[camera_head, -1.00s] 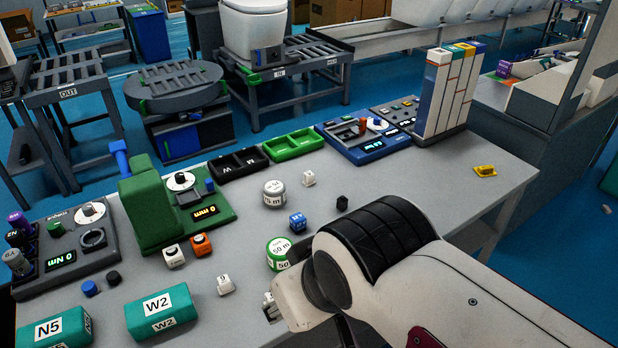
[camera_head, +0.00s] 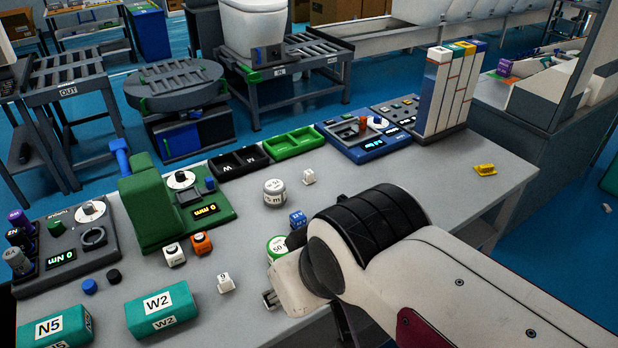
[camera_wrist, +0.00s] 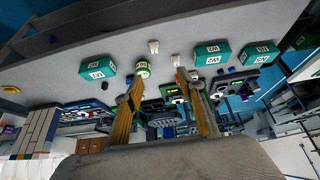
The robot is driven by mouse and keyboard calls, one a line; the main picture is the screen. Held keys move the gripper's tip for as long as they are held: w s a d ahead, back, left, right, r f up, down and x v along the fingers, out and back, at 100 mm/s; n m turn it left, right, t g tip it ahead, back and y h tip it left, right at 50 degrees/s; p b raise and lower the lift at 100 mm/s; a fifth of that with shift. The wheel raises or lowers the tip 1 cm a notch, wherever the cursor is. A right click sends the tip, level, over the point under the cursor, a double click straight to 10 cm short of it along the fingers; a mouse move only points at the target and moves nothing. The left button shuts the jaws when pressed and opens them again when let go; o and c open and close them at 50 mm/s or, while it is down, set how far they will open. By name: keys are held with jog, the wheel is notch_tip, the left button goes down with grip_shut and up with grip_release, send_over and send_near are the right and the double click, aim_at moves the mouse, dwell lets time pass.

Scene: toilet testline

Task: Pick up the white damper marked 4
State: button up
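Small white dampers stand on the grey table; no mark is clearly readable as a 4. One (camera_head: 226,284) stands right of the W2 block and shows in the wrist view (camera_wrist: 176,60). Another (camera_head: 270,299) is partly hidden by my arm near the front edge and shows in the wrist view (camera_wrist: 153,47). Others stand beside the orange damper (camera_head: 174,255) and farther back (camera_head: 309,177). My gripper (camera_wrist: 160,77) is open, with nothing visible between its fingers. The dampers show beyond its fingertips. In the head view my arm hides the fingers.
The teal W2 block (camera_head: 162,307) and N5 block (camera_head: 52,331) lie at the front left. The green device (camera_head: 150,205) stands at left. The table's right side is mostly clear.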

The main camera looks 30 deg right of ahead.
jog(key=w+d+r+m+t+h, duration=0.1)
jog(key=w+d+r+h, duration=0.1)
jog(key=w+d, duration=0.6)
jog(key=w+d+r+m+t+h, duration=0.1)
jog(key=w+d+r, duration=0.25)
jog(key=w, duration=0.75)
jog(key=n+t+y, duration=0.2)
jog(key=t, duration=0.3)
send_over(309, 177)
jog(key=s+a, duration=0.1)
jog(key=s, duration=0.5)
notch_tip(309, 177, down, 16)
notch_tip(309, 177, down, 9)
jog(key=d+y, duration=0.2)
jog(key=shift+r+n+t, duration=0.2)
jog(key=shift+n+t, duration=0.2)
jog(key=shift+w+d, duration=0.1)
jog(key=shift+f, duration=2.9)
jog(key=shift+f, duration=0.15)
